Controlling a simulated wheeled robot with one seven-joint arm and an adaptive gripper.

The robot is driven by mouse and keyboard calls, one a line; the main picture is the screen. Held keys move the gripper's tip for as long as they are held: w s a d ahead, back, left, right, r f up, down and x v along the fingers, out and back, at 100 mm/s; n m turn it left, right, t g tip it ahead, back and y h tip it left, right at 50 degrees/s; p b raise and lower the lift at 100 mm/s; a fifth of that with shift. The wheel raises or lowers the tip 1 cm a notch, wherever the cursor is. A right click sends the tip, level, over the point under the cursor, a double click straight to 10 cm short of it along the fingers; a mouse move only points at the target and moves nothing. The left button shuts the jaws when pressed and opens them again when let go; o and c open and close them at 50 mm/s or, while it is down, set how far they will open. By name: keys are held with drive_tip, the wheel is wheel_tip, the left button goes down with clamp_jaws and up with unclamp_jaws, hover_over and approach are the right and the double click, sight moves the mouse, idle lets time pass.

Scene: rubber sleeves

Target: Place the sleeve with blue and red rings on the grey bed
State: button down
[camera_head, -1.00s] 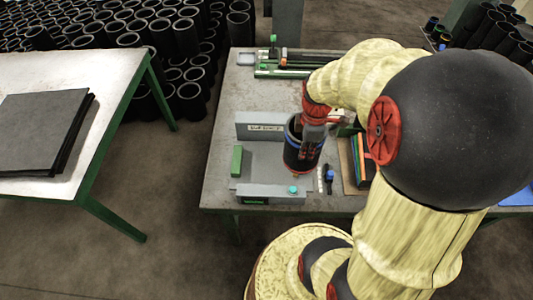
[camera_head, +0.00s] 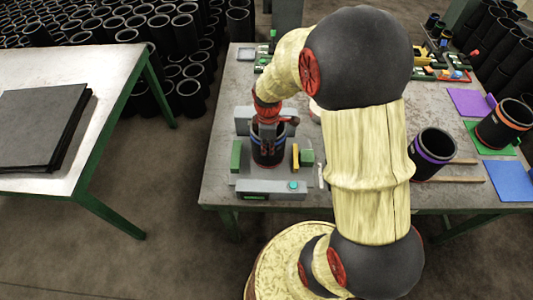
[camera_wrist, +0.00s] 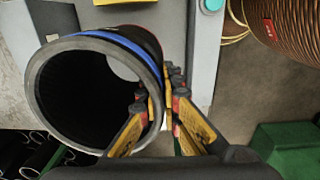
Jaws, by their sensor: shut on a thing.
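The black sleeve with blue and red rings (camera_head: 266,154) stands about upright over the middle of the grey bed (camera_head: 258,187), between a green block (camera_head: 236,156) and a yellow block (camera_head: 295,156). I cannot tell whether its bottom touches the bed. My gripper (camera_head: 268,128) is shut on the sleeve's wall from above. In the wrist view, my gripper (camera_wrist: 162,108) has its fingers on either side of the wall at the rim, and the sleeve's blue ring (camera_wrist: 125,42) shows. The red ring is mostly hidden there.
A sleeve with a purple ring (camera_head: 433,150) and one with an orange ring (camera_head: 506,120) stand at the right, near purple, green and blue sheets. A table with dark sheets (camera_head: 35,125) is at the left. Many black sleeves stand on the floor behind.

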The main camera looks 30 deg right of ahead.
drive_tip(key=shift+w+a+f, duration=0.1)
drive_tip(key=shift+w+f, duration=0.05)
drive_tip(key=shift+f, duration=0.75)
drive_tip(key=shift+w+a+f, duration=0.1)
drive_tip(key=shift+w+f, duration=0.05)
drive_tip(key=shift+f, duration=0.75)
drive_tip(key=shift+f+b, duration=0.15)
drive_tip(key=shift+b, duration=0.2)
drive_tip(key=c, duration=2)
unclamp_jaws()
wheel_tip(320, 180, up, 12)
drive_tip(key=shift+s+r+p, duration=0.15)
drive_tip(key=shift+p, duration=0.85)
drive_tip(key=s+a+r+m+t, duration=0.2)
drive_tip(key=s+a+r+m, duration=0.3)
drive_tip(key=s+r, duration=0.2)
drive_tip(key=s+a+r+m+t, duration=0.3)
drive_tip(key=s+a+r+m, duration=0.2)
drive_tip(key=s+r, duration=0.3)
wheel_tip(320, 180, up, 4)
drive_tip(key=shift+a+r+m, duration=0.15)
drive_tip(key=shift+a+m, duration=0.25)
drive_tip(key=shift+m, duration=0.2)
